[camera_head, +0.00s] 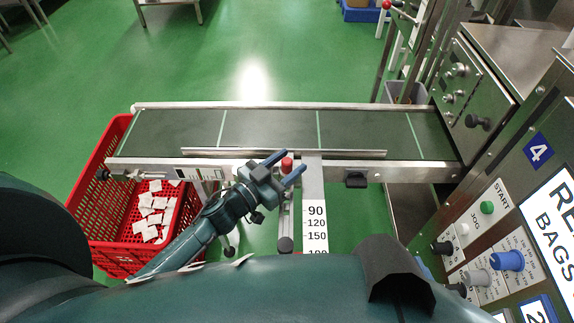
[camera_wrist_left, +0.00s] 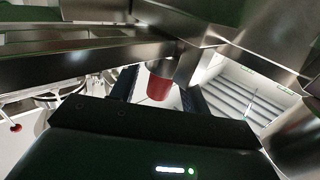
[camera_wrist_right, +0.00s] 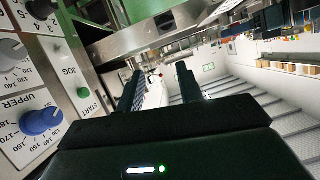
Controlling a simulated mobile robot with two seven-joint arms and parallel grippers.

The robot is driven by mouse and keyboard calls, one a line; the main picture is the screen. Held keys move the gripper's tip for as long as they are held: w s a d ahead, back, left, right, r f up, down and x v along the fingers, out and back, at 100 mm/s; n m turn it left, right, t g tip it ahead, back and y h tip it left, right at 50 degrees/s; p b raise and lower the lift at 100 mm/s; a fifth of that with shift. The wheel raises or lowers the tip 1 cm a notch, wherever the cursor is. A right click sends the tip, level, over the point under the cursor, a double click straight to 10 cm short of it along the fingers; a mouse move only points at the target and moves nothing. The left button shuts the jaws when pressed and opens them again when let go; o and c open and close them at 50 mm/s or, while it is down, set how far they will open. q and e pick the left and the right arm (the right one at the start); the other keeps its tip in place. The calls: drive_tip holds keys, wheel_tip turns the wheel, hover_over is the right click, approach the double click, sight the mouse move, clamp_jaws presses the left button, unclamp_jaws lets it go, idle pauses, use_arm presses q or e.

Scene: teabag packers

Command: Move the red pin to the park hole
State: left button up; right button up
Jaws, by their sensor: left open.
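The red pin (camera_head: 287,163) stands at the front edge of the conveyor, beside a plate with a number scale (camera_head: 316,222). My left gripper (camera_head: 287,168) is open, with its two blue fingers on either side of the red pin. In the left wrist view the red pin (camera_wrist_left: 158,88) shows between the dark fingers, with room around it. I cannot tell whether a finger touches it. My right gripper (camera_wrist_right: 160,75) is open and empty in its own wrist view, near the control panel. I cannot make out the park hole.
The conveyor (camera_head: 265,130) runs across behind the pin, with a metal guide rail (camera_head: 285,152) along it. A red crate (camera_head: 97,205) with white teabags stands at the left. A control panel with knobs (camera_head: 507,260) stands at the right. A dark knob (camera_head: 284,244) sits below the pin.

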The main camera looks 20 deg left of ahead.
sight(287, 160)
use_arm(q)
drive_tip(key=shift+c, duration=0.4)
clamp_jaws()
wheel_tip(287, 160, up, 10)
drive_tip(key=p, duration=0.4)
idle(0.5)
